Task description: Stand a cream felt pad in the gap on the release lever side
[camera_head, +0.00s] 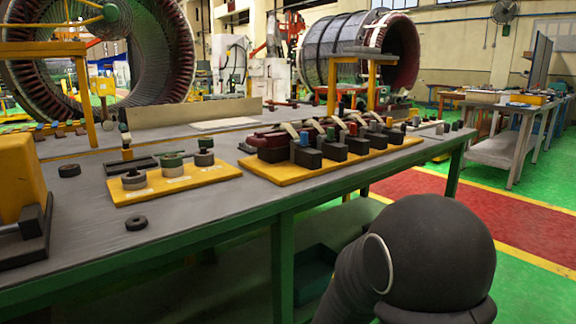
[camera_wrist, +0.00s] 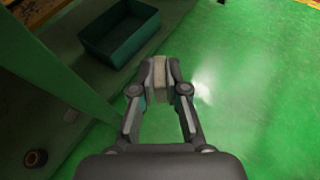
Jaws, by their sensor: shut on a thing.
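In the wrist view my gripper (camera_wrist: 160,80) is shut on a cream felt pad (camera_wrist: 159,73), which stands upright between the two fingertips. The gripper points down over the green floor, beside the workbench and clear of the benchtop. In the head view the gripper and pad do not show. On the bench a yellow board (camera_head: 294,176) carries a row of black blocks with small red and blue parts and cream strips. I cannot tell which part is the release lever, nor make out the gap beside it.
The grey benchtop (camera_head: 90,219) holds a second yellow board (camera_head: 189,183) with round pieces and a loose black ring (camera_head: 136,223). A yellow machine (camera_head: 20,175) stands at the left. A dark teal crate (camera_wrist: 110,46) sits on the lower shelf.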

